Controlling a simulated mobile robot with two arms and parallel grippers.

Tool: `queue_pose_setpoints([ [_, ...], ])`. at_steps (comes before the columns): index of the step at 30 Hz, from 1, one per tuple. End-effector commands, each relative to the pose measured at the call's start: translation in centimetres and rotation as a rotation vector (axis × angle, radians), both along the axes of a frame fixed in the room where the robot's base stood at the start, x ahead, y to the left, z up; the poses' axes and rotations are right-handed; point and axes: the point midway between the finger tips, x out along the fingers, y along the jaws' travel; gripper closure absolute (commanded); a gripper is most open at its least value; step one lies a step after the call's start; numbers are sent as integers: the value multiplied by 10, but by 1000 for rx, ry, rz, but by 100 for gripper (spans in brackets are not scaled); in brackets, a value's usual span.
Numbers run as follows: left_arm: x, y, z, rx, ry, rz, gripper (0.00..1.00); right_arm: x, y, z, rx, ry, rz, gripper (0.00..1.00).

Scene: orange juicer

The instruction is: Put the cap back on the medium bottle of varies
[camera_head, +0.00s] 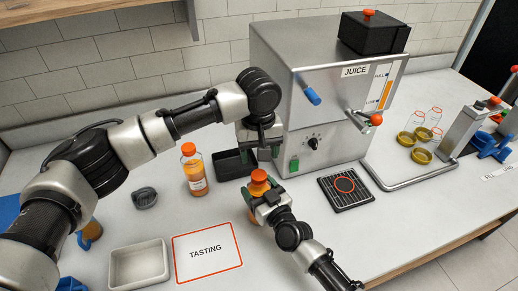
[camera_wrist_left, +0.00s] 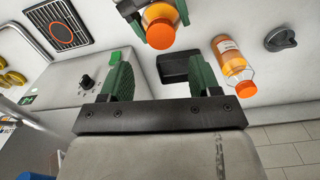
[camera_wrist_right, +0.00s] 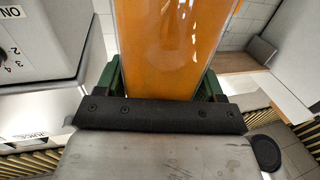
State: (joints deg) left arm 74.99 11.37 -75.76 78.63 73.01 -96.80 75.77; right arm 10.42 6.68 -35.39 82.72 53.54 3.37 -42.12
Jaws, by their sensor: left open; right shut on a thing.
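A bottle of orange juice (camera_wrist_right: 172,45) is held in my right gripper (camera_head: 264,196). An orange cap (camera_head: 259,176) shows at its top, also in the left wrist view (camera_wrist_left: 174,34); whether it is fully seated I cannot tell. My right gripper's fingers lie on both sides of the bottle, and its lower part is hidden in the head view. My left gripper (camera_head: 262,150) is open and empty, just above and behind the cap, by the juicer's front. A second juice bottle (camera_head: 195,172) with an orange cap stands upright on the counter to the left, apart from both grippers.
The steel juicer (camera_head: 290,75) stands close behind my left gripper. A black tray (camera_head: 230,165) lies beside it, with a drip grate (camera_head: 346,190) to the right. A grey lid-like part (camera_head: 145,197), a white bin (camera_head: 140,264) and a TASTING card (camera_head: 207,252) lie at left front.

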Motion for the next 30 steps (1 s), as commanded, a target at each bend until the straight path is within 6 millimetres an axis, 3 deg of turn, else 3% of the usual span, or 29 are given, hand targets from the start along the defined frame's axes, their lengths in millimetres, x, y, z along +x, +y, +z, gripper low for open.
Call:
queue_pose_setpoints([
  [4, 0, 0, 2, 6, 8, 261, 38, 0, 0, 0, -1, 0, 0, 98],
  [10, 0, 0, 3, 9, 13, 464, 38, 0, 0, 0, -1, 0, 0, 98],
  [23, 0, 0, 3, 10, 14, 508, 38, 0, 0, 0, -1, 0, 0, 98],
  [30, 0, 0, -19, 13, 14, 507, 38, 0, 0, 0, -1, 0, 0, 98],
])
